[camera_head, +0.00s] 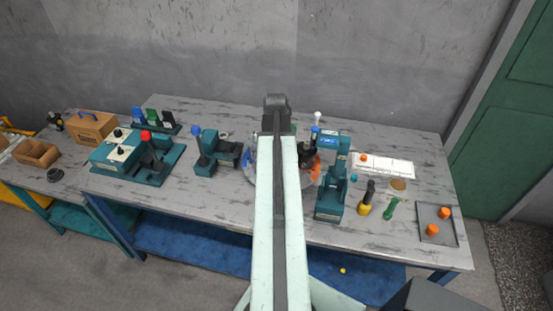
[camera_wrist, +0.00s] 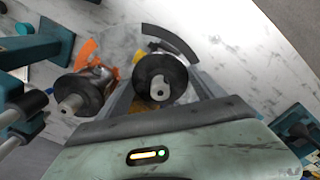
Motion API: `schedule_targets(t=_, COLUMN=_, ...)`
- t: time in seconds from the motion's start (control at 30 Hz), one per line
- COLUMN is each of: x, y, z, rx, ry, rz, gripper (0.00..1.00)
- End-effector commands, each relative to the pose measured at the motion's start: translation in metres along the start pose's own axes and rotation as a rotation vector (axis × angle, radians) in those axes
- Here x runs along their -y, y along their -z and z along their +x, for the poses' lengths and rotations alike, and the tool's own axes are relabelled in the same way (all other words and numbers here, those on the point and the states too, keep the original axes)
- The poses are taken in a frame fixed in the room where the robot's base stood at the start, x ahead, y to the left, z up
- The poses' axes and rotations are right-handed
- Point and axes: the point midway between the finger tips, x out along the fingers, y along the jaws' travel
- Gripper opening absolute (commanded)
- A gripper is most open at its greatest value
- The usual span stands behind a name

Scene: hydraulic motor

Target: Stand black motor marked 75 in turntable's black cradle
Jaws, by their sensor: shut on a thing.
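In the wrist view my gripper (camera_wrist: 161,88) is shut on a black round motor (camera_wrist: 152,70) with a pale shaft end toward the camera. Its number cannot be read. Below it is the turntable, with a black curved segment (camera_wrist: 171,40) and an orange part (camera_wrist: 85,50); whether the motor touches anything there cannot be told. A second black motor-like part (camera_wrist: 88,92) with a pale shaft is left of the held one. In the head view my arm covers the gripper and most of the turntable, leaving orange (camera_head: 315,172) at its right side. The black cradle is not clearly seen.
A teal press-like stand (camera_head: 332,180) is close right of the turntable. A teal fixture with a blue knob (camera_head: 205,160) stands left. Further right are a yellow-based tool (camera_head: 365,203), a green peg (camera_head: 390,208) and a grey tray (camera_head: 436,235) with orange pieces.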

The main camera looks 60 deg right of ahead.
Motion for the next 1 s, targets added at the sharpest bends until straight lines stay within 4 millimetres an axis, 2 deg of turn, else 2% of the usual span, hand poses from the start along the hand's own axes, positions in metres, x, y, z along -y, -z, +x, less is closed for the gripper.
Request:
schedule_targets(t=0.03, x=0.0, y=0.0, z=0.003, rx=0.0, ry=0.0, rz=0.0, gripper=0.04)
schedule_targets(t=0.07, x=0.0, y=0.0, z=0.002, rx=0.0, ry=0.0, rz=0.0, gripper=0.85)
schedule_targets(t=0.1, x=0.0, y=0.0, z=0.001, rx=0.0, ry=0.0, rz=0.0, gripper=0.97)
schedule_targets(t=0.13, x=0.0, y=0.0, z=0.001, rx=0.0, ry=0.0, rz=0.0, gripper=0.99)
schedule_targets(t=0.43, x=-0.001, y=0.0, z=0.001, rx=0.0, ry=0.0, rz=0.001, gripper=0.99)
schedule_targets(t=0.57, x=-0.001, y=0.0, z=-0.007, rx=0.0, ry=0.0, rz=0.001, gripper=0.99)
schedule_targets(t=0.77, x=-0.001, y=-0.001, z=-0.038, rx=0.0, ry=0.0, rz=0.002, gripper=0.99)
schedule_targets(t=1.0, x=-0.001, y=-0.001, z=-0.093, rx=0.0, ry=0.0, rz=0.002, gripper=0.99)
